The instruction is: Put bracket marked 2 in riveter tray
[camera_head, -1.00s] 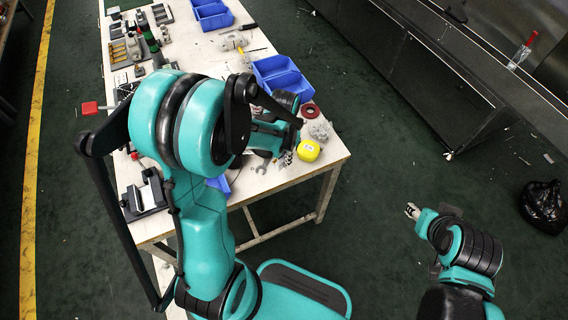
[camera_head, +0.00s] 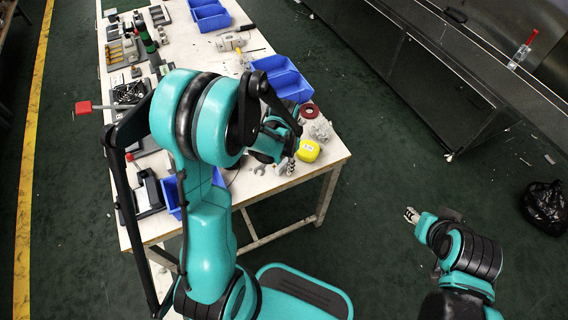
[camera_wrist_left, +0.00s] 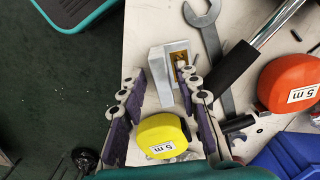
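A light grey metal bracket (camera_wrist_left: 168,80) stands on the table in the left wrist view, with a small yellowish patch inside it; I cannot read a mark. My left gripper (camera_wrist_left: 160,88) is open, with one finger on each side of the bracket, and I see no clear grip. In the head view my left gripper (camera_head: 284,166) is at the table's near right corner, partly hidden by its arm. My right gripper (camera_head: 411,215) hangs over the floor, away from the table; its fingers are too small to judge. I cannot tell which blue bin is the riveter tray.
A yellow tape measure (camera_wrist_left: 163,136) lies between the finger bases in the wrist view. A wrench (camera_wrist_left: 208,45), a dark-handled tool (camera_wrist_left: 231,70) and an orange tape measure (camera_wrist_left: 292,82) lie close by. Blue bins (camera_head: 281,77) stand farther back; another (camera_head: 171,197) is partly behind my arm.

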